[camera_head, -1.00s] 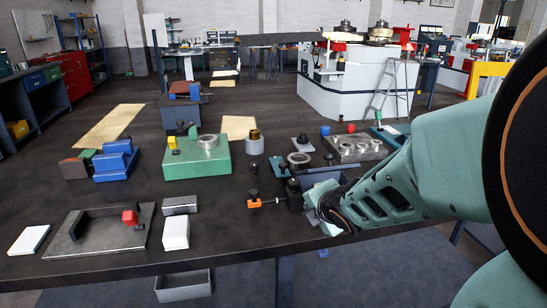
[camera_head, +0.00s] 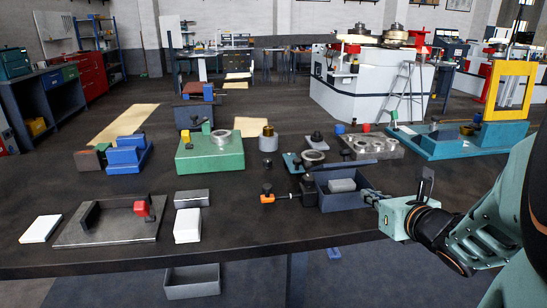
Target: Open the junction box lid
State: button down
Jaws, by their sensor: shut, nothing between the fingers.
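A dark blue-grey box (camera_head: 345,204) stands at the right of the dark workbench, near its front edge. Its top looks open, and a light grey block (camera_head: 341,185) shows inside. I cannot make out a separate lid, nor tell for certain that this is the junction box. My gripper (camera_head: 371,196) is shut and empty, pointing left at the box's right wall. I cannot tell whether its fingertips touch the wall. My wrist hides part of the bench's right front edge.
A black clamp with an orange-tipped handle (camera_head: 268,198) stands left of the box. A metal block with rings (camera_head: 370,146) and a teal machine base (camera_head: 450,141) lie behind. A green block (camera_head: 212,155) and a steel plate (camera_head: 110,225) are farther left.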

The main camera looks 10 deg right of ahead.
jog(key=x, duration=0.9)
jog(key=shift+s+a, duration=0.1)
jog(key=w+r, duration=0.1)
jog(key=w+r+p, duration=0.1)
jog(key=r, duration=0.1)
jog(key=shift+r, duration=0.2)
jog(key=shift+w+r+p, duration=0.1)
jog(key=shift+r+p, duration=0.05)
jog(key=shift+p, duration=0.15)
